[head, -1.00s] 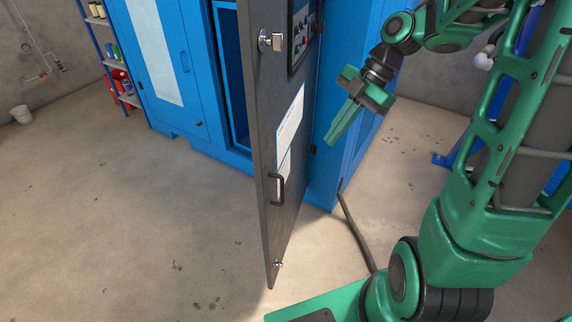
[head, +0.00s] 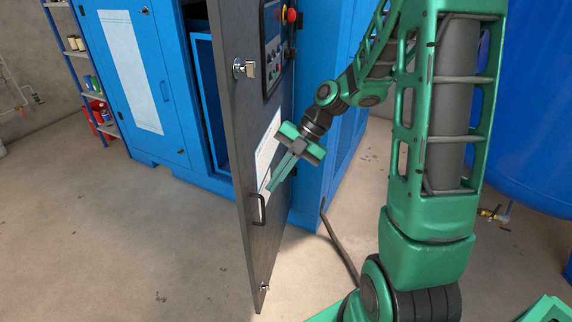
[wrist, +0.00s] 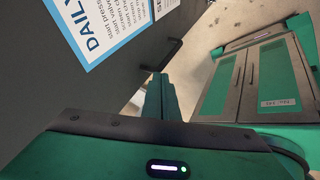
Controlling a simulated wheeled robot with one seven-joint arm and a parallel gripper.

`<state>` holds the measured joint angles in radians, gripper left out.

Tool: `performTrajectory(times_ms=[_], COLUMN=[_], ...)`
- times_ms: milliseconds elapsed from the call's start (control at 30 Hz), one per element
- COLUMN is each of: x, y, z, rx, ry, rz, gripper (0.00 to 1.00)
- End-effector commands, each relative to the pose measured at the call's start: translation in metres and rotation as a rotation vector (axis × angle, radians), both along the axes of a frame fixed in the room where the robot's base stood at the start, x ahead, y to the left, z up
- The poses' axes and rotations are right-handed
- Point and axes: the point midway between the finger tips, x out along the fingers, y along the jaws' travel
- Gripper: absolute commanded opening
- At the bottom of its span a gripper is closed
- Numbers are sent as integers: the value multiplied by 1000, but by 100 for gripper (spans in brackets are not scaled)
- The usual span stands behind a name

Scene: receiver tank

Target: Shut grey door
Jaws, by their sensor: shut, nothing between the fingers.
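The grey door (head: 236,132) stands wide open on the blue cabinet, hinged on its right edge, its outer face towards my arm. It has a dark handle (head: 261,209), a chrome latch at the top and another at the bottom, a control panel and a white paper sheet. My gripper (head: 272,187) is shut and empty, in front of the door's outer face, close to the sheet and just above right of the handle. In the wrist view the fingers (wrist: 160,97) point towards the handle (wrist: 163,54); I cannot tell whether they touch the door.
The blue cabinet (head: 172,120) has an open compartment behind the door. A blue tank (head: 530,110) stands at the right, shelves (head: 88,75) at the far left. The floor at left is clear.

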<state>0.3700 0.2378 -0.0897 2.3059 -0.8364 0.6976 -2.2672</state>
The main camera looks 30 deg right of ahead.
Motion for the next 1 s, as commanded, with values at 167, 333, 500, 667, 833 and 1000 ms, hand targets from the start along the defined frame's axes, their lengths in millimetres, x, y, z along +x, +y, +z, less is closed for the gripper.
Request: performTrajectory(times_ms=[167, 333, 500, 667, 833, 1000], x=[14, 23, 26, 26, 27, 36], y=[20, 31, 34, 34, 29, 38], z=[-4, -4, -4, -4, -4, -4], rx=[0, -1, -1, -1, 0, 0], ry=[-1, 0, 0, 1, 1, -1], rz=[3, 1, 1, 0, -4, -37], gripper=[0, 0, 0, 0, 0, 0])
